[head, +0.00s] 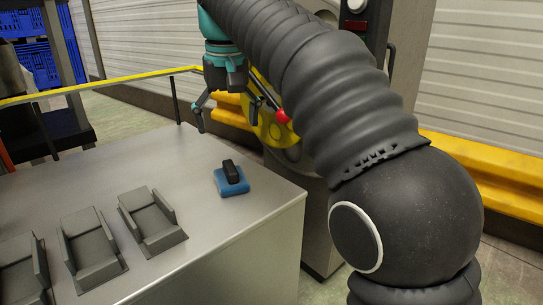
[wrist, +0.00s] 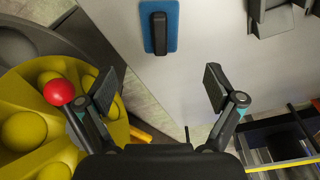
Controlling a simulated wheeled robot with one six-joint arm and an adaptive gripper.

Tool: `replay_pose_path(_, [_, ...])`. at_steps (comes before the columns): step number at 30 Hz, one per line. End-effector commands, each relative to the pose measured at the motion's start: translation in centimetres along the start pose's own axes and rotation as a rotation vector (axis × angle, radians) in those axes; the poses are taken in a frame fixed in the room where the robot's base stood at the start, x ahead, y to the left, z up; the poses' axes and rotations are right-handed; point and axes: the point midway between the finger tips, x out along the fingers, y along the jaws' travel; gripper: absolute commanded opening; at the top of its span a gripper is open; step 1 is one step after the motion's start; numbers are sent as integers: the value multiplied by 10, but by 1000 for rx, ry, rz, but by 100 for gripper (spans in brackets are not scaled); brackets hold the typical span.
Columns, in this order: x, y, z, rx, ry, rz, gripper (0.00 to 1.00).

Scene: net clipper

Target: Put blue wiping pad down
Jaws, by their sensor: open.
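The blue wiping pad (head: 231,180) lies flat on the grey table top (head: 255,211), near its right edge, with its black handle upward. The pad also shows at the top of the wrist view (wrist: 172,28). My gripper (head: 221,107) is above and behind the pad in the head view, clear of the table's far edge. In the wrist view its two fingers (wrist: 160,88) are spread wide with nothing between them. The pad is beyond the fingertips and apart from them.
Several grey holders (head: 150,222) stand on the table left of the pad. A yellow machine part with a red ball knob (head: 282,117) is close to my gripper, left of the fingers in the wrist view (wrist: 59,92). A yellow rail (head: 100,86) runs behind the table. The table around the pad is clear.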

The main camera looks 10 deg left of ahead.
Motion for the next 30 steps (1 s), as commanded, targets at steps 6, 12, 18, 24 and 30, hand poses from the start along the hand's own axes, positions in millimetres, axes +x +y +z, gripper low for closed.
replay_pose_path(6, [0,2,1,2,1,0,92])
replay_pose_path(12, [-2,37,25,52,36,3,92])
replay_pose_path(18, [10,95,81,140,108,15,92])
replay_pose_path(24, [37,139,150,230,183,38,92])
replay_pose_path(30, [81,167,226,319,257,72,92])
